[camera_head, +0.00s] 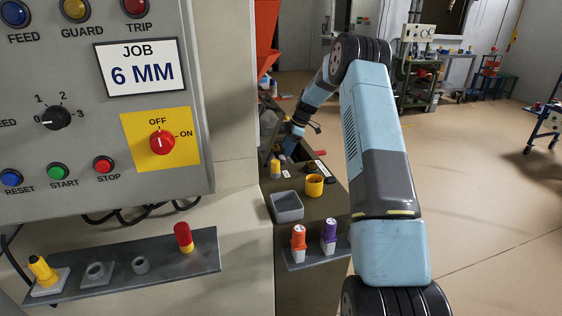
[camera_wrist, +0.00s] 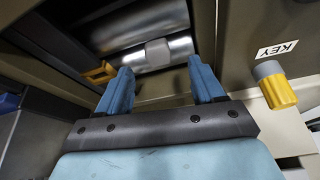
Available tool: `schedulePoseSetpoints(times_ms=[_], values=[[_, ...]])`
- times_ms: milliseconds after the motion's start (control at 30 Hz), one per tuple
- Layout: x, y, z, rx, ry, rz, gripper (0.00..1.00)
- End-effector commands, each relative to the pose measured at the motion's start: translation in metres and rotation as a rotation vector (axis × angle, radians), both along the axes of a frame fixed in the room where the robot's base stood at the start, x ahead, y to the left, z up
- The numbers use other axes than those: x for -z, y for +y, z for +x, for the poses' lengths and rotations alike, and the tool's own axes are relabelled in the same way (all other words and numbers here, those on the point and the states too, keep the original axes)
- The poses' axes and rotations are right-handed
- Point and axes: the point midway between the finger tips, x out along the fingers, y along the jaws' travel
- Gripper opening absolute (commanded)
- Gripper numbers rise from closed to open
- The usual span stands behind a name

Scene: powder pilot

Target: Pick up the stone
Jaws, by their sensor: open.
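In the wrist view a small pale grey block, which looks like the stone (camera_wrist: 157,52), lies between two shiny metal rollers (camera_wrist: 140,22). My gripper (camera_wrist: 160,68) is open, its two blue fingers apart and pointing toward the rollers. The block shows in the gap between the fingertips, beyond them. I cannot tell how far it is from them. Nothing is held. In the head view my gripper (camera_head: 288,146) is small and far off at the dark opening of the machine, partly hidden. The stone cannot be made out there.
A yellow and grey key plug (camera_wrist: 275,86) sits close right of the fingers, by a KEY label. A yellow part (camera_wrist: 100,73) is close left. Walls flank the roller opening. On the bench (camera_head: 325,205) stand a grey bin (camera_head: 287,207) and a yellow cup (camera_head: 314,186).

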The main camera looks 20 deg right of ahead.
Motion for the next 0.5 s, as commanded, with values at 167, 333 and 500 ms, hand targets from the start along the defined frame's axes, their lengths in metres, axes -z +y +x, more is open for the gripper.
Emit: schedulePoseSetpoints(times_ms=[167,333,500], values=[[0.014,0.007,0.003,-0.002,0.001,0.0,0.68],[0.035,0.017,0.007,-0.001,0.003,0.0,0.68],[0.046,0.021,0.008,-0.001,0.001,-0.001,0.68]])
